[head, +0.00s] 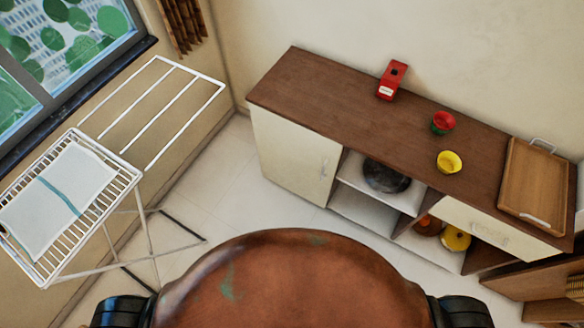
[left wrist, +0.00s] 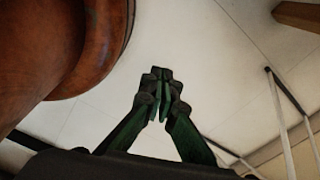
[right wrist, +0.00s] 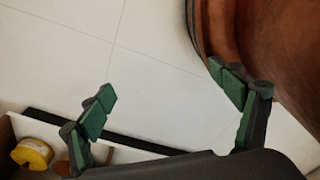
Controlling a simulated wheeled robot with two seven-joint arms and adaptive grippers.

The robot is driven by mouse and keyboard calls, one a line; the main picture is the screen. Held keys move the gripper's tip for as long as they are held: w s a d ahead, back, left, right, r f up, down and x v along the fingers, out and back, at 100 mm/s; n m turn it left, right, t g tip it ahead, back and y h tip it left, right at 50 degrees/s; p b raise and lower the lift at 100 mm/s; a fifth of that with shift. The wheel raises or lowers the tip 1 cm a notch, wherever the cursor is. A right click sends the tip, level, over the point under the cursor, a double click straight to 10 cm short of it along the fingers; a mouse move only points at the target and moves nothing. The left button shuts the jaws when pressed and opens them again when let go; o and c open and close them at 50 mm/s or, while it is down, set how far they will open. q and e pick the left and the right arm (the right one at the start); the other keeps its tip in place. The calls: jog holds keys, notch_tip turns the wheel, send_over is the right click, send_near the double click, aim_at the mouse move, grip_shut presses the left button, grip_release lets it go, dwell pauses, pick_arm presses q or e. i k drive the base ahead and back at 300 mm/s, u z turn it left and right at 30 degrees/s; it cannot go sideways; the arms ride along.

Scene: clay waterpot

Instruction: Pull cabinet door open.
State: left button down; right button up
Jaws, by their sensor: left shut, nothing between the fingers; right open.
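The wooden cabinet (head: 390,120) has a dark brown top and stands along the back wall in the head view. Its pale left door (head: 288,160) looks closed, with a small upright handle (head: 323,167) near its right edge. A pale front panel (head: 475,228) at the right end also has a handle (head: 490,238). My left gripper (left wrist: 163,90) is shut and empty above the floor in the left wrist view. My right gripper (right wrist: 162,84) is open and empty in the right wrist view, with the cabinet's open shelf beyond it. Neither gripper shows in the head view; neither touches a handle.
A red box (head: 391,80), a red-and-green pot (head: 442,123), a yellow pot (head: 449,162) and a wooden tray (head: 533,180) stand on the top. Open shelves hold a dark bowl (head: 386,176) and a yellow object (head: 456,238). A white drying rack (head: 130,170) stands left. Floor between is clear.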

aim_at(304, 162)
jog(key=u, duration=1.7)
jog(key=i, duration=0.65)
jog(key=z, duration=3.05)
jog(key=k, duration=0.35)
jog(key=u, duration=0.9)
